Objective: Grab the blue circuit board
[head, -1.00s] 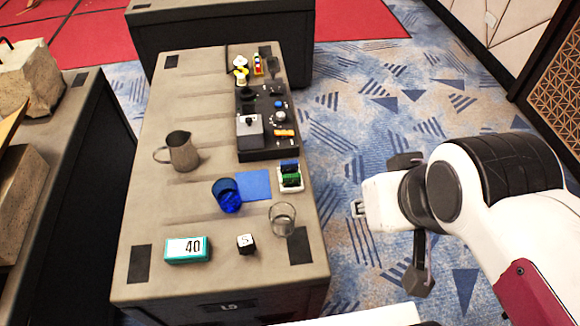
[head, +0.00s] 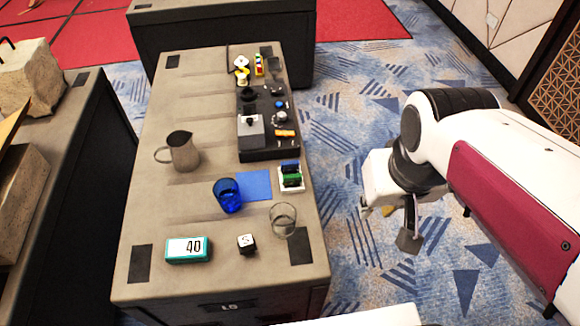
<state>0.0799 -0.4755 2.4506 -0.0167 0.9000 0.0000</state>
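A small blue board (head: 290,167) stands at the back of a white holder (head: 284,188) near the table's right edge. A green board (head: 291,181) stands in front of it in the same holder. The blue piece is small here, so its markings cannot be made out. My gripper (head: 378,211) is off the table's right side, over the carpet, to the right of the holder and apart from it.
On the table (head: 205,95), a flat blue square (head: 255,185), a blue cup (head: 227,196) and a clear glass (head: 283,220) are close to the holder. A black control panel (head: 266,155) lies behind it. A metal pitcher (head: 182,152), teal box (head: 188,250) and lettered cube (head: 246,244) stand further left.

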